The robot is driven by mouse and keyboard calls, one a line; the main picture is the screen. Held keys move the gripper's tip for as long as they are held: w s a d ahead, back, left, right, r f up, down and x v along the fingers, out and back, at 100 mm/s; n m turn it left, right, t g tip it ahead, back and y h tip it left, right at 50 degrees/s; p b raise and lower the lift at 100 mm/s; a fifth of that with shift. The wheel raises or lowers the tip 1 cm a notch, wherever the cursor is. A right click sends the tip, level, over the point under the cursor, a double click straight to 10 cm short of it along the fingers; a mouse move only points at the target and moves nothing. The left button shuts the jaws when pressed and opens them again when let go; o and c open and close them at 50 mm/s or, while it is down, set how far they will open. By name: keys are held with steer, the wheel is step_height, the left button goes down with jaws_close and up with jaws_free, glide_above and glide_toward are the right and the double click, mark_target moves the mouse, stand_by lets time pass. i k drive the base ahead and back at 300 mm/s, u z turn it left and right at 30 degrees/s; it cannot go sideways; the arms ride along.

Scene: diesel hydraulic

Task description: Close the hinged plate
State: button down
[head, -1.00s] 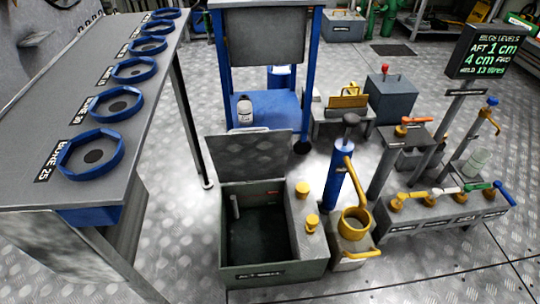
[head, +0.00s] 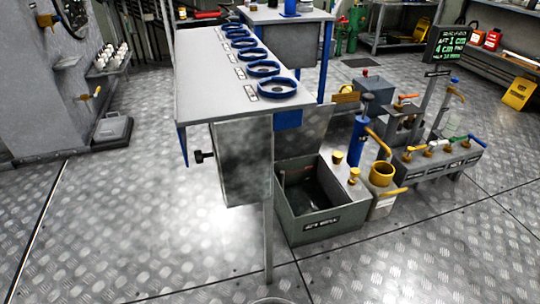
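The hinged plate (head: 300,143) looks like a grey lid standing raised at the back edge of an open green-grey box (head: 310,228). The box has a label on its front wall, too small to read surely, and its dark inside shows. My gripper is not in view.
The grey table (head: 215,95) with several blue rings and a hanging cabinet (head: 243,165) stands left of the box. A blue pump (head: 358,142) and a valve bench (head: 440,160) stand to its right. The chequered floor in front is clear.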

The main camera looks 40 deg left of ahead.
mark_target(306, 140)
steer(key=k, duration=0.95)
steer(key=u, duration=2.65)
steer(key=i, duration=4.4)
steer(key=z, duration=3.7)
